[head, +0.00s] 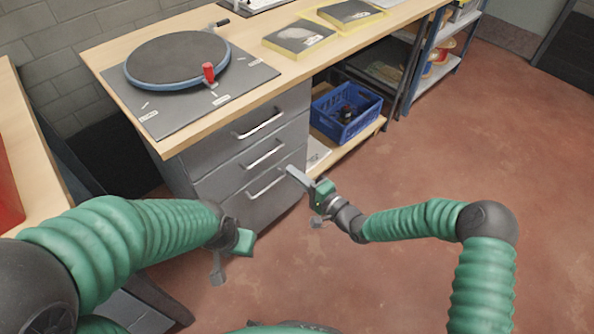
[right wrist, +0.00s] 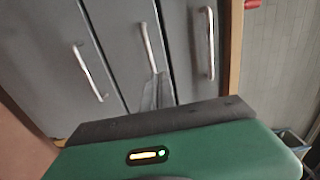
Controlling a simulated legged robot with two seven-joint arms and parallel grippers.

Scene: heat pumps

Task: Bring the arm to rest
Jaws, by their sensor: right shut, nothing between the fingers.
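My right arm, in green ribbed sleeves, reaches in from the right in the head view. Its gripper (head: 292,174) is shut and empty, in front of the grey drawer cabinet near the lowest handle; whether it touches the cabinet I cannot tell. In the right wrist view the shut fingers (right wrist: 156,92) appear before the drawer fronts. My left arm comes in from the left, with its gripper (head: 217,272) low in front of the cabinet's base; its jaw state is unclear.
The grey drawer cabinet (head: 212,147) appears closed beneath a wooden workbench (head: 170,144). On the bench is a dark round turntable (head: 172,60) with a red knob (head: 209,73). A blue crate (head: 327,127) sits on the lower shelf. The red floor (head: 430,150) at right is clear.

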